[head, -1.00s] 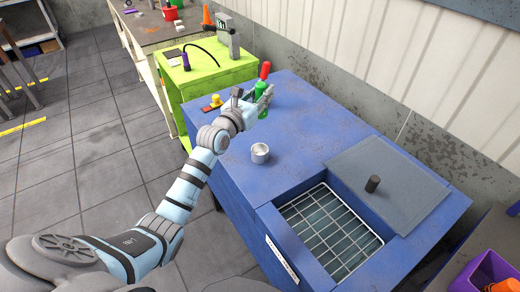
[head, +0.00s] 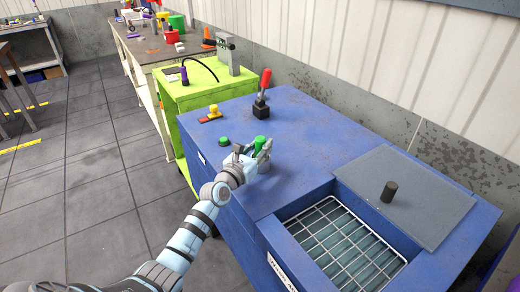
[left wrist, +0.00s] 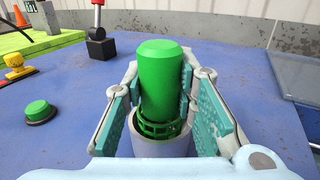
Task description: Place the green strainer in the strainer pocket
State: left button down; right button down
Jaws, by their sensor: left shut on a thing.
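The green strainer (left wrist: 162,80) stands upright between the fingers of my left gripper (head: 258,149), which is shut on it. The strainer has a solid cylinder above and a slotted basket below. It also shows in the head view (head: 261,141). The strainer pocket (left wrist: 160,148), a round grey cup on the blue bench, is right under the strainer. The basket's lower end appears inside the pocket's rim, but I cannot tell how deep or whether it touches bottom. My right gripper is out of view.
On the blue bench (head: 310,130) are a green button (head: 224,141), a red-handled lever (head: 263,92) and a yellow-knobbed piece (head: 213,112). A wire-grid basin (head: 340,240) with a grey lid (head: 405,195) beside it lies to the right. A lime cart (head: 200,93) stands behind.

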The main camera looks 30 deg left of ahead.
aim_at(258, 148)
pick_arm(q)
jog(key=c, duration=1.3)
grip_release()
jog(key=shift+r, duration=0.15)
jog(key=s+p, duration=0.2)
jog(key=s, duration=0.1)
jog(key=s+p, duration=0.2)
jog(key=s, duration=0.1)
jog(key=shift+s+a+r+p, duration=0.15)
jog(key=shift+s+a+p, duration=0.05)
jog(key=shift+s+p, duration=0.2)
jog(key=s+p, duration=0.1)
jog(key=s, duration=0.4)
jog(key=shift+s+a, duration=0.15)
jog(key=shift+f, duration=0.25)
